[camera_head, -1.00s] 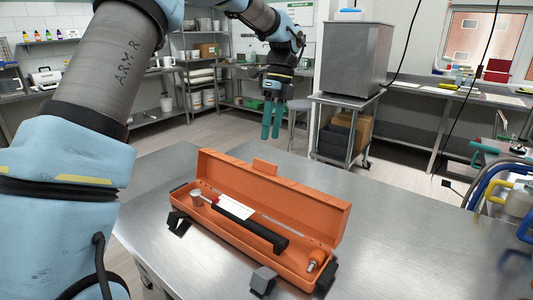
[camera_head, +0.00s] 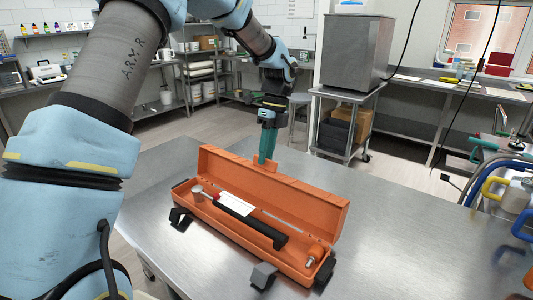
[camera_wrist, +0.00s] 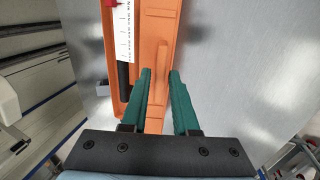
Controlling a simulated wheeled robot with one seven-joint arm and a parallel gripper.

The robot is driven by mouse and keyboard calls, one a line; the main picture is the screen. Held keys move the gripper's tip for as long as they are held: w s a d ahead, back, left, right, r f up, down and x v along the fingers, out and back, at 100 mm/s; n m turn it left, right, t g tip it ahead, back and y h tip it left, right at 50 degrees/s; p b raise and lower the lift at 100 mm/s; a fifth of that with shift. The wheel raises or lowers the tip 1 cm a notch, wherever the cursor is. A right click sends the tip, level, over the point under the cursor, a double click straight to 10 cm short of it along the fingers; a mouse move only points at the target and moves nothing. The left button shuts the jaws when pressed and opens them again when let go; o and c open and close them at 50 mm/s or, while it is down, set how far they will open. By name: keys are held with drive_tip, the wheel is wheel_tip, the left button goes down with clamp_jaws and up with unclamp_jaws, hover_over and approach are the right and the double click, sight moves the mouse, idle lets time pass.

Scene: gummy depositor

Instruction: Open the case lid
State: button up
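A long orange case (camera_head: 240,222) lies on the steel table, with its lid (camera_head: 300,195) standing raised along the far side. Inside the case are a black-handled tool (camera_head: 252,227) with a white label and a small orange-and-metal piece (camera_head: 315,258). My gripper (camera_head: 266,160) is at the lid's far side, by the tab on the lid's top edge. In the wrist view, the green fingers of my gripper (camera_wrist: 159,75) are apart, with the orange of the case (camera_wrist: 158,90) between and beyond them. Whether the fingers touch the lid cannot be told.
The steel table (camera_head: 400,240) is bare to the right of the case. Dark blocks (camera_head: 263,276) stand against the case's near side. A steel cart with a large metal box (camera_head: 355,50) stands behind. Blue and yellow handled items (camera_head: 510,195) are at the right edge.

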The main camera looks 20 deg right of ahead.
clamp_jaws()
idle(1.1)
